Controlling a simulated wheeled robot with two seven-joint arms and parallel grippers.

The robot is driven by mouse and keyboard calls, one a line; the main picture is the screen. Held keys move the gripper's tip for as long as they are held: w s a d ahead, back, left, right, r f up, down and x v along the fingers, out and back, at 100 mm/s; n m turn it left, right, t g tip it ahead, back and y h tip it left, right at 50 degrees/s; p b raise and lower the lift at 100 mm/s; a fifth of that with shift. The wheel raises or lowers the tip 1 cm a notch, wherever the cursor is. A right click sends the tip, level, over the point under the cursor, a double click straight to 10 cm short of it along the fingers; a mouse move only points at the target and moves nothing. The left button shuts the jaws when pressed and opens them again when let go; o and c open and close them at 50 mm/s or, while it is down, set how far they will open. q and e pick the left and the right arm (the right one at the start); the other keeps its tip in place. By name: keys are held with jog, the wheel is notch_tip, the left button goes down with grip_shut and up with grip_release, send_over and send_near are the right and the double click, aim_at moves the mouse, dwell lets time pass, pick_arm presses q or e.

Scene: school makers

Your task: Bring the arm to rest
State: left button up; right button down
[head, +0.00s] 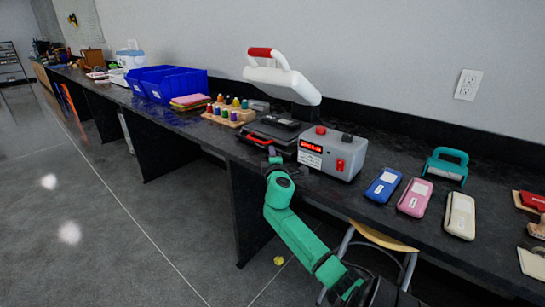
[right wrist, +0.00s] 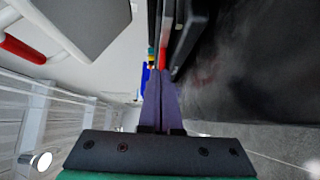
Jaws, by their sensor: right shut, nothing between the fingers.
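My right arm reaches up from the bottom of the head view to the table's front edge. My right gripper (head: 275,160) is at the front of the heat press (head: 282,80), by its black lower plate. In the right wrist view the two purple fingers of this gripper (right wrist: 161,75) lie together, with nothing between them. The press's white upper part with a red-topped handle is raised, and it also shows in the right wrist view (right wrist: 85,30). My left gripper is not in view.
A grey control box (head: 333,152) stands right of the press. Blue (head: 382,185), pink (head: 414,198) and cream (head: 460,215) pouches lie farther right. A rack of coloured spools (head: 229,115) and blue bins (head: 168,83) stand left. A stool (head: 380,237) is beneath the table (head: 330,190). Floor is open at left.

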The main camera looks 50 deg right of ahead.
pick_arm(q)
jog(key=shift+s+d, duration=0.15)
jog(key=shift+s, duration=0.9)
pick_arm(e)
jog(key=v, duration=0.7)
jog(key=shift+s+a, duration=0.15)
jog(key=shift+a, duration=0.1)
